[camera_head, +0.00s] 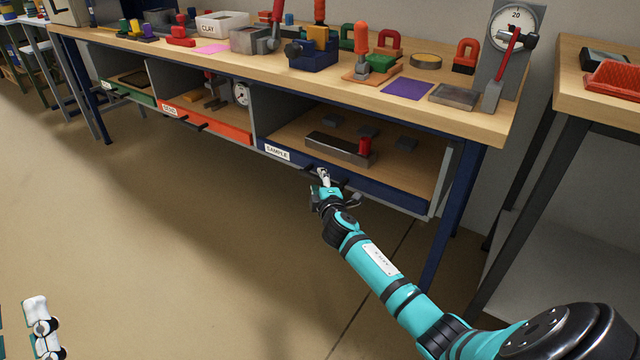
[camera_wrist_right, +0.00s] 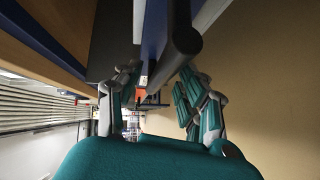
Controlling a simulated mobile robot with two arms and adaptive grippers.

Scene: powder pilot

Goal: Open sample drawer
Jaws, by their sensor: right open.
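The sample drawer (camera_head: 395,190) has a dark blue front with a white label reading SAMPLE. It sits under the right part of the workbench, and its front looks shut in line with the bench. My right gripper (camera_head: 322,178) is at the drawer's dark bar handle. In the right wrist view the dark handle (camera_wrist_right: 184,42) lies between the open fingers of my right gripper (camera_wrist_right: 160,85). I cannot tell whether the fingers touch it. Part of the handle is hidden by the gripper in the head view. My left gripper (camera_head: 42,325) shows only partly at the lower left.
Beside it are an orange-fronted drawer (camera_head: 225,131) and a green-fronted drawer (camera_head: 120,93). A grey block with a red knob (camera_head: 340,150) shows inside the sample compartment. A blue bench leg (camera_head: 458,205) stands to the right. The floor in front is clear.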

